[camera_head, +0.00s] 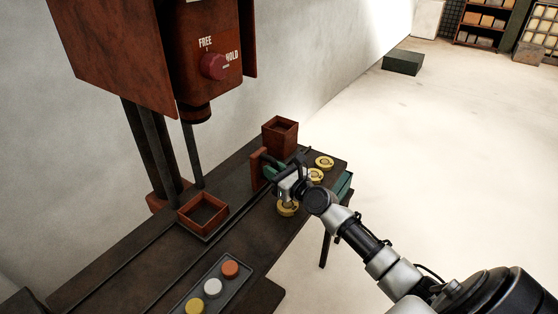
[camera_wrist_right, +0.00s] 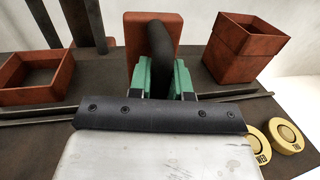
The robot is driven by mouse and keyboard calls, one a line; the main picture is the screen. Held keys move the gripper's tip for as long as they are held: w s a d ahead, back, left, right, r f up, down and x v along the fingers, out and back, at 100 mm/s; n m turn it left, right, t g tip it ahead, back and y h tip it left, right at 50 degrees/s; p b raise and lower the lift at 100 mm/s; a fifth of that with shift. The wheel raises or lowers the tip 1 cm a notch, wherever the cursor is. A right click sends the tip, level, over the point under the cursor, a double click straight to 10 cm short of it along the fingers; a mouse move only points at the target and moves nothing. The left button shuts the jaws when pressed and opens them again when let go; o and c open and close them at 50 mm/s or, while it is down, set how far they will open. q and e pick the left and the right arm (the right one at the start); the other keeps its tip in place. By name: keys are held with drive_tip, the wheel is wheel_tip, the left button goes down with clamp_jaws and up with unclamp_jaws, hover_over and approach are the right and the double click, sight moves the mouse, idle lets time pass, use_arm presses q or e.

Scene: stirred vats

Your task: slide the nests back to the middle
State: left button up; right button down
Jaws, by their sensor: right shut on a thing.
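A low, open rust-red square nest (camera_head: 203,213) sits on the dark bench below the machine head; the right wrist view shows it at left (camera_wrist_right: 35,78). A taller open rust-red box (camera_head: 280,137) stands farther back on the bench, at right in the wrist view (camera_wrist_right: 240,50). Between them is an upright rust-red plate (camera_head: 257,170) with a dark curved handle (camera_wrist_right: 160,50). My right gripper (camera_wrist_right: 162,80), with green pieces at its fingers, is shut on this handle. The arm hides part of the plate's foot. My left gripper is out of view.
Rails run along the bench (camera_head: 110,262). Several yellow round tags (camera_head: 324,162) lie at its right end. A button panel with orange, white and yellow buttons (camera_head: 212,287) is at the near edge. The red machine head (camera_head: 165,50) with a FREE/HOLD knob (camera_head: 213,66) hangs above.

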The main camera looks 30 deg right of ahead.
drive_tip(key=s+a+p, duration=0.5)
drive_tip(key=a+p, duration=0.1)
drive_tip(key=a, duration=0.7)
drive_tip(key=shift+s, duration=0.2)
drive_tip(key=c, duration=1.1)
unclamp_jaws()
drive_tip(key=shift+o, duration=0.2)
drive_tip(key=s, duration=0.3)
drive_tip(key=s+d, duration=0.1)
drive_tip(key=s, duration=0.2)
drive_tip(key=s+d+b, duration=0.1)
drive_tip(key=s, duration=0.2)
drive_tip(key=shift+s+f, duration=0.1)
drive_tip(key=shift+f, duration=0.05)
drive_tip(key=shift+s+d, duration=0.1)
drive_tip(key=shift+s, duration=0.65)
